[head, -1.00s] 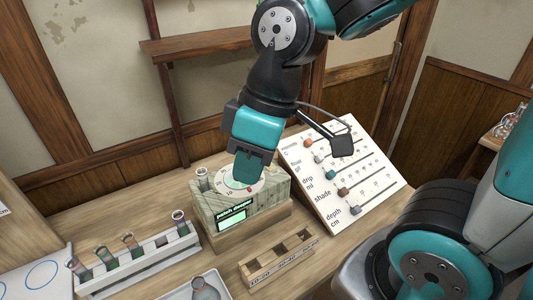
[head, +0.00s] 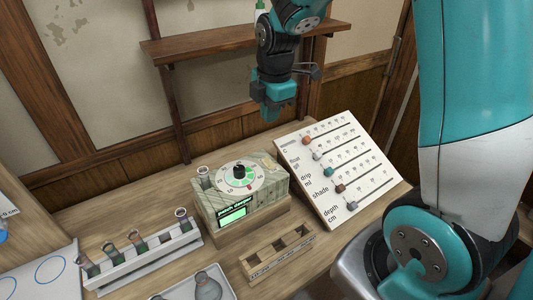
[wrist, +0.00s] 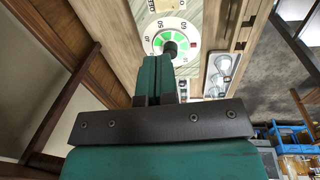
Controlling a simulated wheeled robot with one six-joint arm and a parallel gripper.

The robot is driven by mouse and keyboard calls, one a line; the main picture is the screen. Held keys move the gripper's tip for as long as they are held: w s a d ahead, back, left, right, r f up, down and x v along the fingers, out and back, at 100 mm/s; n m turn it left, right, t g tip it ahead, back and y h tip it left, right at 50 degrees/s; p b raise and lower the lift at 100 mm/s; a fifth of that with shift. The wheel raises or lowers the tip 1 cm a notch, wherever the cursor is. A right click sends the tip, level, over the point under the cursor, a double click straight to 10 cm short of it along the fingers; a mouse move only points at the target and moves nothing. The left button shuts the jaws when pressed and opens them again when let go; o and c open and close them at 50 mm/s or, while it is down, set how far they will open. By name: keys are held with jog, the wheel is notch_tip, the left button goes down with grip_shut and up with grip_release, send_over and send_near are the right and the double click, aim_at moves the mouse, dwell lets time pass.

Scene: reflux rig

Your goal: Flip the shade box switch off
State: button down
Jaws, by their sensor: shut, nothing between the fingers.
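My gripper (head: 277,112) hangs shut and empty above the back of the bench, behind the box and apart from it. In the wrist view its closed fingers (wrist: 160,65) point toward the dial (wrist: 170,38). The box (head: 265,204) is pale green and patterned, with a white and green dial (head: 222,177), a black knob (head: 239,170) and a lit green display (head: 232,215). A red mark shows at the dial's edge in the wrist view. A slanted white slider panel (head: 320,195) carries a "shade" label. I cannot make out a switch marked for a shade box.
A white tube rack (head: 150,262) stands at the left, an empty wooden rack (head: 262,268) in front, and a white tray (head: 228,292) with glassware at the front edge. A wall shelf (head: 220,45) is close behind my gripper.

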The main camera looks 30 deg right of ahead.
aim_at(266, 160)
jog(key=f+p, duration=0.1)
jog(key=f, duration=0.3)
jog(key=w+f+p, duration=0.1)
jog(key=f, duration=0.4)
jog(key=f+p, duration=0.2)
jog(key=f, duration=0.2)
jog(key=shift+w+f, duration=0.3)
jog(key=shift+f, duration=0.1)
